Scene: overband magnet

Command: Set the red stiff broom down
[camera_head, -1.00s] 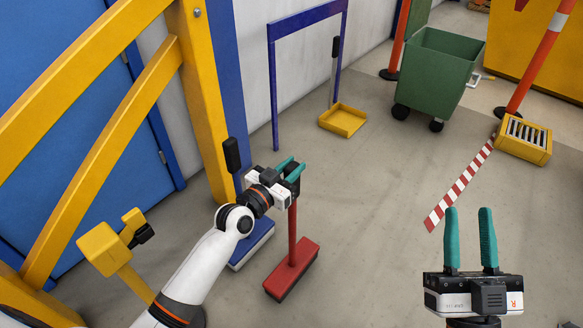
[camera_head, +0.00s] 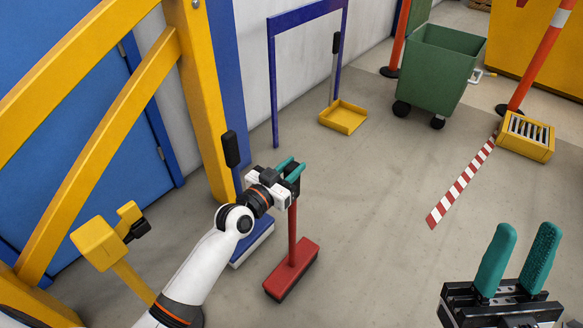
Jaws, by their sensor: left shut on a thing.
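The red stiff broom (camera_head: 291,268) stands upright, its red block low at or just above the concrete floor; I cannot tell whether it touches. My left gripper (camera_head: 288,170) is shut on the top of the broom's red handle, which hangs straight down from it. My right gripper (camera_head: 515,262) is at the lower right, its teal fingers apart with nothing between them.
A blue broom (camera_head: 252,243) with a black grip stands just left of the red one, against a yellow post (camera_head: 205,110). A yellow dustpan (camera_head: 343,118), a green wheeled bin (camera_head: 437,68) and a yellow grated box (camera_head: 525,136) stand further back. Mid-floor is clear.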

